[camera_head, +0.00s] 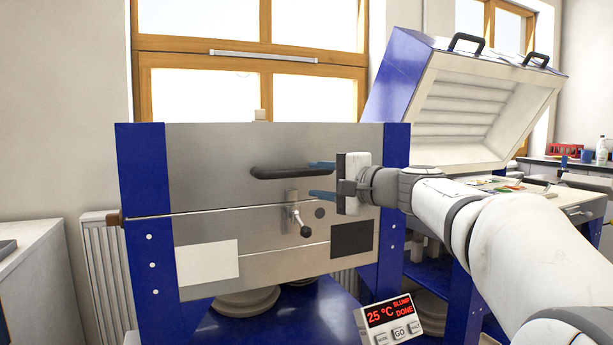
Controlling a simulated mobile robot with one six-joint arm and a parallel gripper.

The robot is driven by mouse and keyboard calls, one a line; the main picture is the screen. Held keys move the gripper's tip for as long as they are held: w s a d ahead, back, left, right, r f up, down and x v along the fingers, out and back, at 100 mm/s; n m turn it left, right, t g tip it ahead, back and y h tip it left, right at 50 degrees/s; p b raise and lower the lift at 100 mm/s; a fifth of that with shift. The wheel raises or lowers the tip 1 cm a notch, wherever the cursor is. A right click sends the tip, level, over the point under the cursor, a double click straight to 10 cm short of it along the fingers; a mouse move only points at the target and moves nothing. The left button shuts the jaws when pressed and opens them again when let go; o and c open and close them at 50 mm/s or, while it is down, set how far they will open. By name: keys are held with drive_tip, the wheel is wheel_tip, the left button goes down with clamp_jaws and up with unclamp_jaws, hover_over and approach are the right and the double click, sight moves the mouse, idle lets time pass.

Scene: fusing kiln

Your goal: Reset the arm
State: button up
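My arm reaches in from the right, and my gripper (314,180) is at the front of the closed kiln (220,185). Its two blue fingers are apart, one above the other, and point left. They are at the right end of the black bar handle (285,172). The handle end lies at the height of the upper finger; I cannot tell whether they touch. No object shows held between the fingers. A latch lever (299,220) with a dark knob sits below the handle, left of and below the gripper.
A controller (388,318) at the lower front reads 25 °C, SLUMP, DONE. A second kiln with a raised lid (470,95) stands at the right behind my arm. A worktop (30,245) is at the left. Round pale discs (247,302) lie under the kiln.

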drive_tip(key=shift+v, duration=0.95)
drive_tip(key=s+a+f+n+g+h+p, duration=0.15)
drive_tip(key=s+n+g+h+p, duration=0.35)
drive_tip(key=s+p, duration=1.1)
drive_tip(key=s+d+n+g+h+p, duration=0.2)
drive_tip(key=s+p, duration=0.4)
drive_tip(key=p, duration=0.4)
drive_tip(key=s+d+r+n+g+h+p, duration=0.1)
drive_tip(key=s+d+n+g+h+p, duration=0.1)
drive_tip(key=p, duration=0.8)
drive_tip(key=shift+s+d+r+n+g+h, duration=0.15)
drive_tip(key=shift+s+d+n+g+h, duration=0.4)
drive_tip(key=shift+s+d+h, duration=1.25)
drive_tip(key=shift+s+d+y, duration=0.1)
drive_tip(key=shift+s+y, duration=0.3)
drive_tip(key=shift+s, duration=0.2)
